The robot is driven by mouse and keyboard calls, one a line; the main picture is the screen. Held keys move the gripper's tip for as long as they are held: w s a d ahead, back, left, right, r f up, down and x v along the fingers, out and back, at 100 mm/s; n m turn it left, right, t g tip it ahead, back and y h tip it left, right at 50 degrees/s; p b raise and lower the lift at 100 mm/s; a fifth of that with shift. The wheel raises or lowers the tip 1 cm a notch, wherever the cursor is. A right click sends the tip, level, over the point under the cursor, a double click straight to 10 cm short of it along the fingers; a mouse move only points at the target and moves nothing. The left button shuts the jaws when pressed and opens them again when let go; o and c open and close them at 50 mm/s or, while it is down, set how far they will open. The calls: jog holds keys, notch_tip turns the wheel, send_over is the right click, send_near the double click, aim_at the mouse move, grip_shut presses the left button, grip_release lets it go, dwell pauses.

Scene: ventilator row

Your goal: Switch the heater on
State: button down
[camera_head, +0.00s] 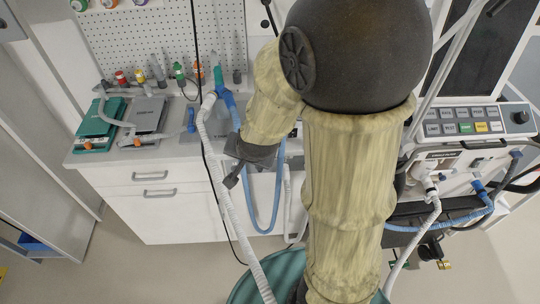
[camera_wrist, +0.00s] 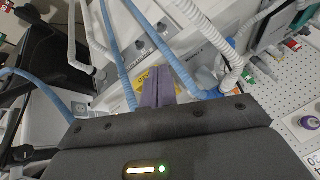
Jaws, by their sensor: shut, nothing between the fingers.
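My gripper (camera_wrist: 157,92) is shut and empty in the wrist view, its two grey-purple fingers together. In the head view my gripper (camera_head: 232,181) points down and left in front of the white counter. Past the fingertips in the wrist view is a pale grey device (camera_wrist: 128,42) with dark round knob-like parts on its face and blue and white hoses around it. It may be the heater, but I cannot tell for sure. A yellow label (camera_wrist: 143,78) shows beside the fingers. My arm hides the middle of the head view, and no on or off sign is readable.
A blue hose (camera_head: 277,190) and a white hose (camera_head: 225,190) hang close to my gripper. A ventilator panel (camera_head: 463,122) with buttons is at right. A green device (camera_head: 99,127) and a grey one (camera_head: 146,116) lie on the counter (camera_head: 125,172).

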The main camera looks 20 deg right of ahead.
jog(key=s+d+r+n+g+p, duration=0.3)
jog(key=s+r+n+p, duration=0.1)
jog(key=s+n, duration=0.3)
jog(key=shift+s+r+g+p, duration=0.3)
jog(key=shift+s+r+g, duration=0.1)
jog(key=shift+s+r, duration=0.5)
jog(key=shift+d, duration=0.1)
dwell(0.6)
